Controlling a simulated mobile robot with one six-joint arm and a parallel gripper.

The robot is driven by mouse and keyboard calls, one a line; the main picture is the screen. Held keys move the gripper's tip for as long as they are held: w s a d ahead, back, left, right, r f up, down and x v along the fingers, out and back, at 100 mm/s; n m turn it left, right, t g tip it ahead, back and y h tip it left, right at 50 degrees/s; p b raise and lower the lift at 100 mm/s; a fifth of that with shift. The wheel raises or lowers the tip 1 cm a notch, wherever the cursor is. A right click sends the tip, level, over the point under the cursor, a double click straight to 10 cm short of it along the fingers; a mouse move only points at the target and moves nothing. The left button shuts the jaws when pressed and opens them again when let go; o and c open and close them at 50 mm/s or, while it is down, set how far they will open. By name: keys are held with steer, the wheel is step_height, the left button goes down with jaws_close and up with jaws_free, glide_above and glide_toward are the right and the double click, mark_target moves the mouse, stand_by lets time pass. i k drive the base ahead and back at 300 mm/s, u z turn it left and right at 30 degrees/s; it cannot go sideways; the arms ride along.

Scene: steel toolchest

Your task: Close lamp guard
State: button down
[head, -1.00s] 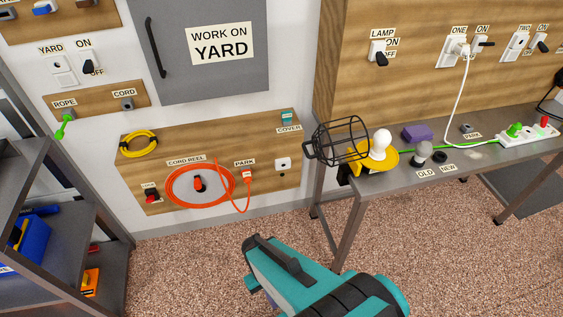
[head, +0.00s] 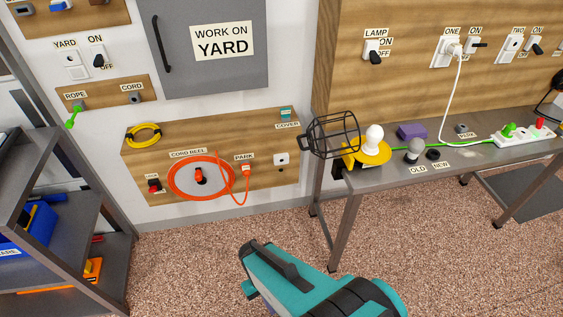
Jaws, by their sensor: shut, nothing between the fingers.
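The lamp guard (head: 331,136) is a black wire cage on the bench at the right. It lies swung out to the left of the white bulb (head: 373,138), so the bulb stands bare. The bulb sits upright on the yellow lamp base (head: 374,156). A small dark tab sticks out at the guard's left end. My teal arm comes in from the bottom edge, in front of the bench and well short of the guard. My gripper's fingers cannot be seen.
The grey bench (head: 398,178) also holds a purple block (head: 411,131), a grey bulb (head: 415,148) and a white power strip (head: 523,136). A backboard with switches rises behind. A shelf (head: 60,215) stands at the left. The speckled floor before the bench is clear.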

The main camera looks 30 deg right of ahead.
mark_target(311, 147)
steer(key=z, duration=0.15)
steer(key=k, duration=0.5)
steer(key=u, duration=1.3)
steer(key=i, duration=1)
steer(key=u, duration=0.3)
